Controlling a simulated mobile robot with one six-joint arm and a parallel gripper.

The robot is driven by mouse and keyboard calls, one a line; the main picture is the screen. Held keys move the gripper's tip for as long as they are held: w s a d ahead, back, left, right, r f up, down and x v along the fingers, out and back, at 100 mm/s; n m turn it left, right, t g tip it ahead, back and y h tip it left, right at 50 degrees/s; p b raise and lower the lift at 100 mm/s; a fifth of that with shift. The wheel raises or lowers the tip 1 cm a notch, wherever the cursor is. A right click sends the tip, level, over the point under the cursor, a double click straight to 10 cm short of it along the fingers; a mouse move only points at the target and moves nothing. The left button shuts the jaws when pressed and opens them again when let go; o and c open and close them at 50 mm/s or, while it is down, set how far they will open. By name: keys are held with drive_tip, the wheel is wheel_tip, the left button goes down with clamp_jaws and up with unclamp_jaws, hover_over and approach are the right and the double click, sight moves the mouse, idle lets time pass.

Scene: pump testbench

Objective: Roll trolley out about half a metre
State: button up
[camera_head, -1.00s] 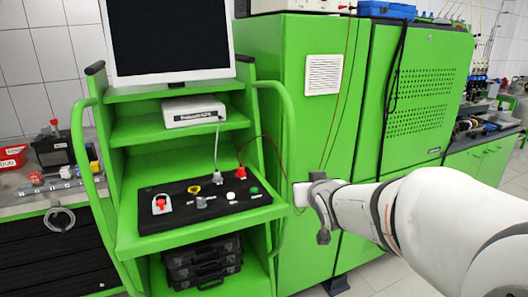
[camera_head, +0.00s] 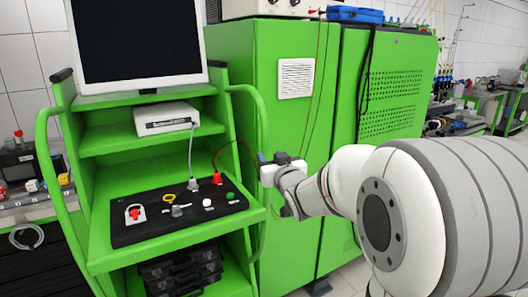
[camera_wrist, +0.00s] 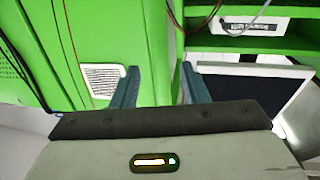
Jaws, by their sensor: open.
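The green trolley (camera_head: 175,246) stands at left in the head view, with a monitor on top, shelves below and a curved tube handle on each side. Its right handle (camera_head: 262,122) is beside my gripper (camera_head: 265,168). In the wrist view, my gripper (camera_wrist: 160,80) is open, with two blue-grey fingers apart. A green upright strip shows between them, but I cannot tell whether it is the handle or a panel behind. The left handle (camera_head: 45,150) is free. The trolley's wheels are not in view.
A black control board (camera_head: 180,214) rests on the trolley's shelf, and a red cable runs near the handle. A dark workbench (camera_head: 40,265) stands close at left.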

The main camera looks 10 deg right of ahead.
sight(266, 153)
drive_tip(key=shift+w+a+p, duration=0.15)
drive_tip(key=shift+w, duration=1.1)
drive_tip(key=shift+w+a+p, duration=0.15)
drive_tip(key=shift+w, duration=1.05)
clamp_jaws()
